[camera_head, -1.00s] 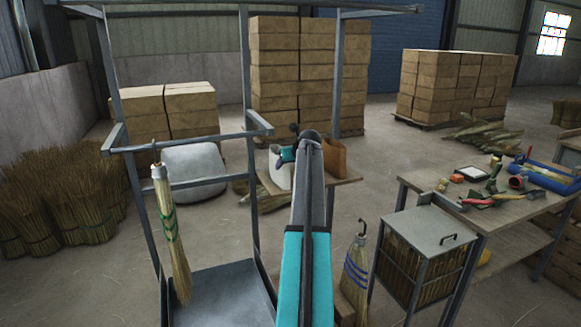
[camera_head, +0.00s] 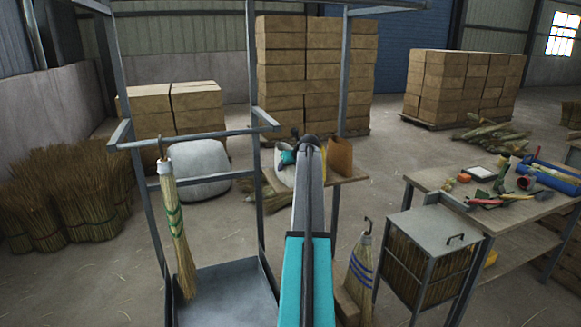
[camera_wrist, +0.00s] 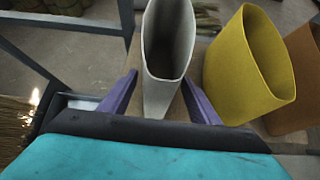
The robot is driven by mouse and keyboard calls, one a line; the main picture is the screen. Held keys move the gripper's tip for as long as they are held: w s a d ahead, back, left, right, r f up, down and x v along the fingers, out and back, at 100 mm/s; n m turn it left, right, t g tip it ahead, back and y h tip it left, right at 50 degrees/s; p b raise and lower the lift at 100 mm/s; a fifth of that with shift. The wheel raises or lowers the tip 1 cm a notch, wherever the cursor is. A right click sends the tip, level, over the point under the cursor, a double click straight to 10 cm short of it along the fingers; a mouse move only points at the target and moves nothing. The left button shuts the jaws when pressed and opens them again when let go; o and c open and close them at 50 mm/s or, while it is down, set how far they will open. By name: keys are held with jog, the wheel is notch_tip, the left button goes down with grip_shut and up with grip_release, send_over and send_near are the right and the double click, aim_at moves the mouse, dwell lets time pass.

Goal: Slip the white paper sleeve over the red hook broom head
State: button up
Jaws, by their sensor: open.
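The white paper sleeve (camera_wrist: 168,50) stands open end up in the wrist view; part of it also shows in the head view (camera_head: 286,178) on a small wooden stand. My gripper (camera_wrist: 160,95) is open, with its purple fingers on either side of the sleeve's lower part. I cannot tell whether they touch it. A green-stitched broom (camera_head: 177,225) hangs head down from the frame at the left. A blue-stitched broom (camera_head: 359,270) stands at the lower middle, its hook (camera_head: 367,226) up. Neither hook's colour is clear enough to call red.
A yellow sleeve (camera_wrist: 250,65) and a brown sleeve (camera_wrist: 303,70) stand right of the white one. The metal frame (camera_head: 255,130) rises between the hanging broom and my arm. A slatted cage (camera_head: 425,262) and a workbench with tools (camera_head: 455,187) stand at the right.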

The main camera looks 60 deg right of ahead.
jog(key=shift+c, duration=0.4)
jog(key=c, duration=0.4)
jog(key=shift+r+p, duration=1.3)
jog(key=shift+r, duration=0.25)
